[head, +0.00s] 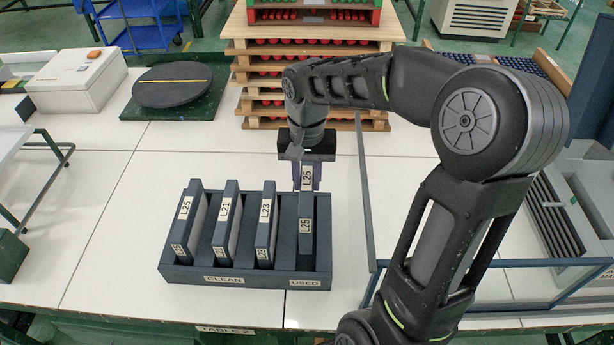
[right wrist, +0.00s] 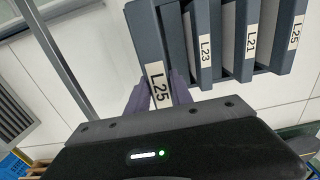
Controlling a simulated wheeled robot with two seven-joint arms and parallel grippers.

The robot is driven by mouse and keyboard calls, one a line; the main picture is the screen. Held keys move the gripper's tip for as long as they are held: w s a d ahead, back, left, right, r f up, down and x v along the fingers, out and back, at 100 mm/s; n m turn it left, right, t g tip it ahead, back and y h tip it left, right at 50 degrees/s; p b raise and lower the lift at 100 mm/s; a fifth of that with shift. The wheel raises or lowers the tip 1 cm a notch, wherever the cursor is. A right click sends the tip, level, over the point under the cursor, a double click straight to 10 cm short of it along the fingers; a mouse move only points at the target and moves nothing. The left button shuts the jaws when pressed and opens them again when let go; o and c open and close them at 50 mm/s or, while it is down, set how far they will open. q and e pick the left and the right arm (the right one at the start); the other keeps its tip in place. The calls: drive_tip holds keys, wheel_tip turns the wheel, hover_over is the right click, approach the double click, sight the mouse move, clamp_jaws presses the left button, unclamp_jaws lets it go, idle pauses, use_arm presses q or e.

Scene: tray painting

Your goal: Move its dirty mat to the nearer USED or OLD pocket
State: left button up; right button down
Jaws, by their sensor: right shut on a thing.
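My right gripper (head: 306,180) is shut on a dark grey mat (head: 306,207) labelled L25 and points down at its top edge. The mat stands upright at the USED pocket of the dark rack (head: 230,276), at the rack's right end. Its lower end lines up with that pocket, but I cannot tell how deep it sits. In the right wrist view the gripper's fingers (right wrist: 158,92) grip either side of the mat (right wrist: 151,50) by its L25 label. My left gripper is not in view.
The CLEAN part of the rack holds mats L25 (head: 187,215), L21 (head: 228,215) and L23 (head: 266,215). A black turntable (head: 172,88) and a white control box (head: 75,80) stand at back left. A blue-grey frame (head: 366,200) stands right of the rack. White tabletop is clear left of the rack.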

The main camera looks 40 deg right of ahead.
drive_tip(key=shift+f+b, duration=4)
drive_tip(key=shift+f, duration=1.45)
drive_tip(key=shift+f+b, duration=0.45)
drive_tip(key=shift+f, duration=0.05)
drive_tip(key=c, duration=1)
unclamp_jaws()
drive_tip(key=shift+c, duration=0.2)
drive_tip(key=shift+r, duration=0.1)
wheel_tip(320, 180, up, 8)
drive_tip(key=shift+f, duration=0.2)
